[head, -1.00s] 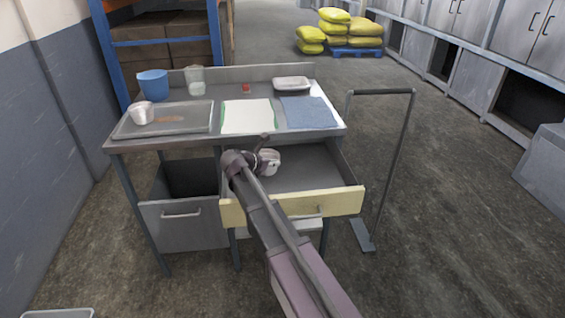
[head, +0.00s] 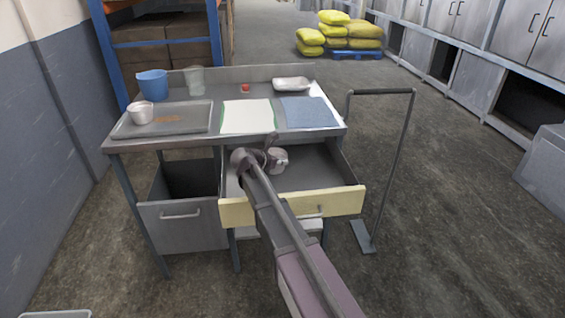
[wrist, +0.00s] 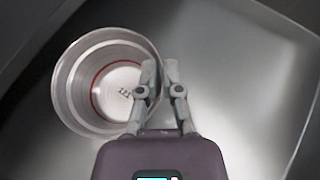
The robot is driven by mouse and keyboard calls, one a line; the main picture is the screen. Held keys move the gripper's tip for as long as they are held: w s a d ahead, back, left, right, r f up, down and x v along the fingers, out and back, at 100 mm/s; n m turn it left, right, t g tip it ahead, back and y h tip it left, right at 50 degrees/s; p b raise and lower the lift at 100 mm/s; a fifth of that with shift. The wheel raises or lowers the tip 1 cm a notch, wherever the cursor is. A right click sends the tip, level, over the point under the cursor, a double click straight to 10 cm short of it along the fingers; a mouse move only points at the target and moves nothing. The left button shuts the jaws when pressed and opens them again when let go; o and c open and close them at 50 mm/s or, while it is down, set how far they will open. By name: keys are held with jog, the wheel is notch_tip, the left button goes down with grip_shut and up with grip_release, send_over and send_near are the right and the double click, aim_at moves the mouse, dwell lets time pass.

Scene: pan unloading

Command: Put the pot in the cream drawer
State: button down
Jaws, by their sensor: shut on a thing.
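The pot is a small round metal vessel with a red ring inside. It shows in the wrist view (wrist: 85,85) and in the head view (head: 278,160), upright as far as I can tell. The cream drawer (head: 235,212) is pulled out under the right half of the bench. My gripper (wrist: 158,82) is shut on the pot's near right rim, with one finger inside and one outside. In the head view my gripper (head: 268,158) is inside the drawer's outline. I cannot tell whether the pot touches the drawer floor. My arm hides part of the drawer front.
The bench top holds a tray (head: 185,127) with a white cup (head: 141,113), a blue bucket (head: 152,85), a clear cup (head: 194,81), a white dish (head: 292,83) and two cloths. A grey bin drawer (head: 183,223) is open at left. A metal stand (head: 382,91) rises at right.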

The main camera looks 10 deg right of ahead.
jog(key=c, duration=0.8)
grip_release()
jog(key=shift+s+a+r+p, duration=0.1)
jog(key=shift+r+p, duration=0.1)
jog(key=shift+p, duration=0.1)
jog(key=shift+s+a+r, duration=0.15)
jog(key=shift+a+r, duration=0.05)
jog(key=shift+a, duration=0.1)
jog(key=p+v, duration=0.5)
jog(key=v, duration=0.6)
